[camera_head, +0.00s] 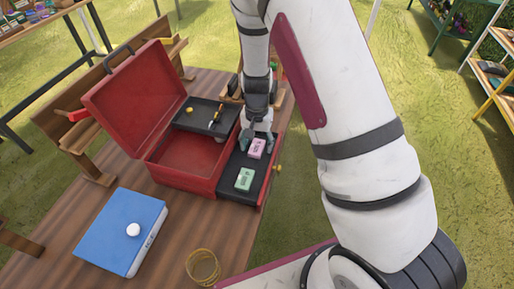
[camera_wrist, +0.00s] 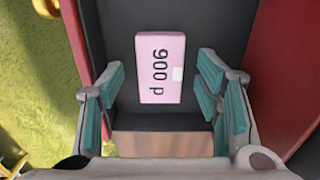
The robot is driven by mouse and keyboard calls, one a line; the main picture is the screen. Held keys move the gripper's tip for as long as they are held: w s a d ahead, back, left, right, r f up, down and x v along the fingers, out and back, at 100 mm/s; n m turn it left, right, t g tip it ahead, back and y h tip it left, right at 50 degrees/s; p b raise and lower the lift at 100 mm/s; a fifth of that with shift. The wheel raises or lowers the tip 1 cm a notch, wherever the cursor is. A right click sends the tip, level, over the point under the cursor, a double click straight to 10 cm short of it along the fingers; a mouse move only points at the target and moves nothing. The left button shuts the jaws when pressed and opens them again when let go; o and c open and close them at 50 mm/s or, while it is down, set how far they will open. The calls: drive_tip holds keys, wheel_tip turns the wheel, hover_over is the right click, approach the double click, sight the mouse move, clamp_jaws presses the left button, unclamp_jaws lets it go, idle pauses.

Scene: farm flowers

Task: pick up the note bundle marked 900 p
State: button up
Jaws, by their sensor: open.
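The pink note bundle marked 900 p (camera_wrist: 160,68) lies flat in the dark drawer tray of the red box. In the head view the pink bundle (camera_head: 256,148) lies at the far part of the drawer (camera_head: 233,172), close by my gripper (camera_head: 257,137). In the wrist view my gripper (camera_wrist: 163,100) is open and empty, its teal finger pads left and right of the bundle's near end with gaps on both sides. A brown block-like surface (camera_wrist: 165,144) shows between the fingers, below the bundle in the picture. Whether the fingertips are level with the bundle is hard to tell.
A green bundle (camera_head: 244,179) lies nearer in the same drawer. The red box (camera_head: 185,175) has its lid open and a small upper tray (camera_head: 200,118) with small items. A blue binder (camera_head: 122,228) with a white knob and a gold wire coil (camera_head: 203,267) are on the wooden table.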

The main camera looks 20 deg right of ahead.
drive_tip(key=shift+f, duration=0.1)
drive_tip(key=c, duration=1.1)
drive_tip(key=shift+c, duration=0.2)
